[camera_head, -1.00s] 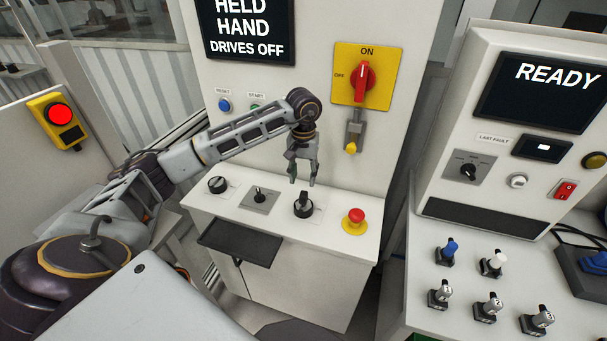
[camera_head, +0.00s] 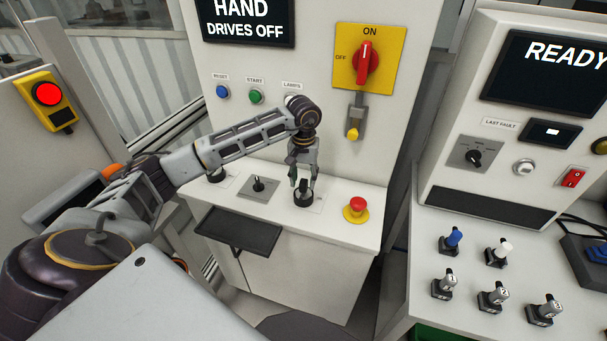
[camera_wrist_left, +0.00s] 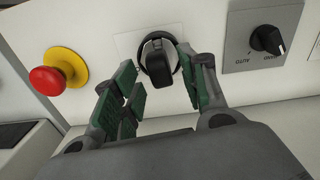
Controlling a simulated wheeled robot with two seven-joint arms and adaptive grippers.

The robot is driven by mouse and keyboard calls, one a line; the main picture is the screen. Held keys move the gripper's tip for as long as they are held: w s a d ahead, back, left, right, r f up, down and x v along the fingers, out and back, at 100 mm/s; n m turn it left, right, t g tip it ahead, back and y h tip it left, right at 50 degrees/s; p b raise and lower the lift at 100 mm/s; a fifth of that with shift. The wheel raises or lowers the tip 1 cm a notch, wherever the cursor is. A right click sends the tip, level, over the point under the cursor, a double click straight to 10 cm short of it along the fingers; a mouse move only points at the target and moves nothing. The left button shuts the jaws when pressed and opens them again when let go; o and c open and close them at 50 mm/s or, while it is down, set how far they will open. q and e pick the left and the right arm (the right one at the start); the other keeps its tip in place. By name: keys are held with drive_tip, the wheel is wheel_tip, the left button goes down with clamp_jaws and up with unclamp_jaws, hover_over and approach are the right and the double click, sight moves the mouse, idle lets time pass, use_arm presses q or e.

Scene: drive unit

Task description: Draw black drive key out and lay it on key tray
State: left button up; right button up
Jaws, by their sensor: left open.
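The black drive key (camera_head: 304,187) stands upright in its round black lock on the cabinet's white ledge. In the left wrist view the key (camera_wrist_left: 157,62) shows its dark loop head in the lock ring. My left gripper (camera_head: 304,180) is just above and around the key, pointing down. In the wrist view its green-padded fingers (camera_wrist_left: 165,90) are apart, one on each side of the key, with gaps visible. The black key tray (camera_head: 238,232) sticks out from the cabinet's front, left of the key, and its visible top is empty. My right gripper is not in view.
A red emergency button (camera_head: 356,207) on a yellow base stands right of the key. A selector switch (camera_head: 259,187) is on the left. The red rotary switch (camera_head: 366,62) is on the wall above. Several small keys stand on the right console (camera_head: 410,295).

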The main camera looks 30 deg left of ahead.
sight(304, 191)
use_arm(q)
drive_tip(key=shift+f+b, duration=1.25)
drive_tip(key=shift+f, duration=0.45)
clamp_jaws()
